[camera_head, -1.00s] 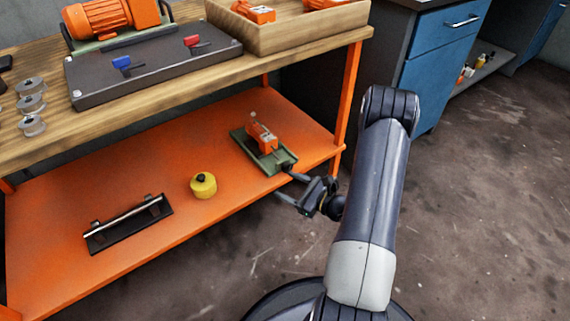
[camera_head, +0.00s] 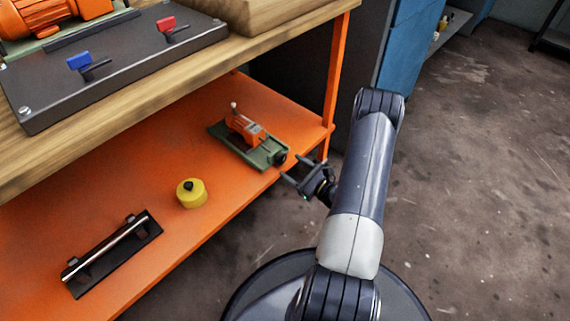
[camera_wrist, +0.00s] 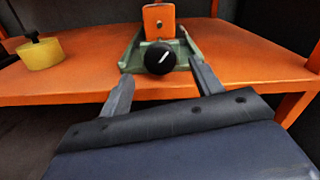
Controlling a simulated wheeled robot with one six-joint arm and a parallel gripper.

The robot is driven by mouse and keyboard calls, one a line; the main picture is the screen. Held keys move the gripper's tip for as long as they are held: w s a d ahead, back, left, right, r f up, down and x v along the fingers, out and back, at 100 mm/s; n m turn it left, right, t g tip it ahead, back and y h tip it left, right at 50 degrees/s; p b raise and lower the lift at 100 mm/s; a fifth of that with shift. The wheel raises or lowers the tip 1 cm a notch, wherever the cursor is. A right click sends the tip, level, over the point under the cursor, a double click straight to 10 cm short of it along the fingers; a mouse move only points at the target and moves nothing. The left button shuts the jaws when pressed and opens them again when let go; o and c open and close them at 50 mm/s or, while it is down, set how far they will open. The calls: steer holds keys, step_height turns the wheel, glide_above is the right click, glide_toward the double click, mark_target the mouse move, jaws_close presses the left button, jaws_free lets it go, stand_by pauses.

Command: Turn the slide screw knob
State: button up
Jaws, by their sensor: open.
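The slide screw knob (camera_wrist: 160,58) is a round black knob with a white mark, on the front end of a green slide base (camera_wrist: 133,58). In the head view the knob (camera_head: 280,157) is at the near right end of the green base (camera_head: 225,133), close to the shelf's front edge. An orange block (camera_head: 241,125) sits on the slide. My gripper (camera_head: 289,168) is open and empty just in front of the knob. In the wrist view the gripper's fingers (camera_wrist: 162,78) point toward the knob, one on each side and slightly below it, apart from it.
The orange lower shelf (camera_head: 150,165) carries a yellow cylinder (camera_head: 191,194) with a black top and a black bracket with a metal rod (camera_head: 112,250). An orange table leg (camera_head: 341,70) stands right of the slide. The wooden top (camera_head: 180,75) overhangs the shelf. Floor to the right is clear.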

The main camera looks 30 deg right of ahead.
mark_target(283, 160)
steer(key=shift+b+x, duration=0.45)
steer(key=shift+x, duration=1.6)
steer(key=c, duration=1)
steer(key=shift+m, duration=0.4)
steer(key=m+p, duration=0.1)
steer(key=m, duration=0.2)
steer(key=shift+m, duration=0.4)
steer(key=shift+m+p, duration=0.35)
steer(key=shift+m, duration=1.85)
